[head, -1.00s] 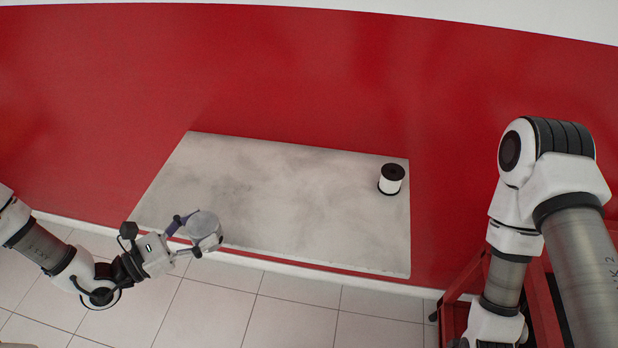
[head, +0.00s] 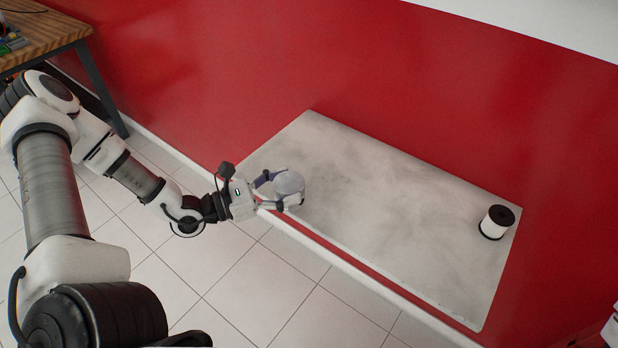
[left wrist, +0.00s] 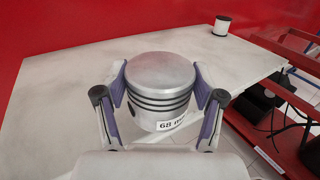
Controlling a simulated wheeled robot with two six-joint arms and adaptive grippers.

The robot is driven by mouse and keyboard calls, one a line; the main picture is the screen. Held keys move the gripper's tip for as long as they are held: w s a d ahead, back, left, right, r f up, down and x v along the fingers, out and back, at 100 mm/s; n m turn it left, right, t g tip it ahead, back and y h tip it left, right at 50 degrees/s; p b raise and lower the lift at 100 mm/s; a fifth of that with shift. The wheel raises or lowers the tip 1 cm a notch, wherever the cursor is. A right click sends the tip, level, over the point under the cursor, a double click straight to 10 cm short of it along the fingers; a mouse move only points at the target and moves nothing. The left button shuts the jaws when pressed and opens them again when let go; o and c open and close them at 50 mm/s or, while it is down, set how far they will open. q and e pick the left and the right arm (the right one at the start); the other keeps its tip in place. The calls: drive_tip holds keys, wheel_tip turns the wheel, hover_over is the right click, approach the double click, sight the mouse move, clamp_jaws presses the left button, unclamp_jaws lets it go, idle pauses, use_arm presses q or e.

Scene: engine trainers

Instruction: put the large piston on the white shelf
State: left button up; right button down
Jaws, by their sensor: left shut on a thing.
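The large piston (head: 289,184) is a grey metal cylinder. In the left wrist view the piston (left wrist: 160,85) stands upright, with dark ring grooves and a label reading "68" and more that is partly hidden. My left gripper (head: 279,190) is shut on it, one finger on each side; the fingers also show in the left wrist view (left wrist: 160,100). The white shelf (head: 390,225) is a pale, smudged board against the red wall. The piston is at the shelf's near left edge; I cannot tell whether it touches the surface. My right gripper is not in view.
A white spool with black ends (head: 496,222) stands at the shelf's right end. The middle of the shelf is clear. A wooden table (head: 40,35) is at the far left. A red rack (left wrist: 290,45) with dark items is at the right in the left wrist view.

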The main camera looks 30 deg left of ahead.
use_arm(q)
drive_tip(key=w, duration=0.3)
drive_tip(key=w+a, duration=0.1)
drive_tip(key=w, duration=0.2)
drive_tip(key=w+f, duration=0.1)
drive_tip(key=w, duration=0.2)
drive_tip(key=shift+a, duration=0.35)
wheel_tip(320, 180, down, 3)
drive_tip(key=shift+s+r+p, duration=0.1)
drive_tip(key=shift+p, duration=0.25)
drive_tip(key=shift+f, duration=0.3)
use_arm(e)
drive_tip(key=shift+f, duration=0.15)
use_arm(q)
drive_tip(key=o, duration=1)
drive_tip(key=shift+f+b, duration=0.1)
drive_tip(key=shift+b, duration=0.2)
drive_tip(key=o, duration=0.4)
drive_tip(key=shift+o, duration=0.2)
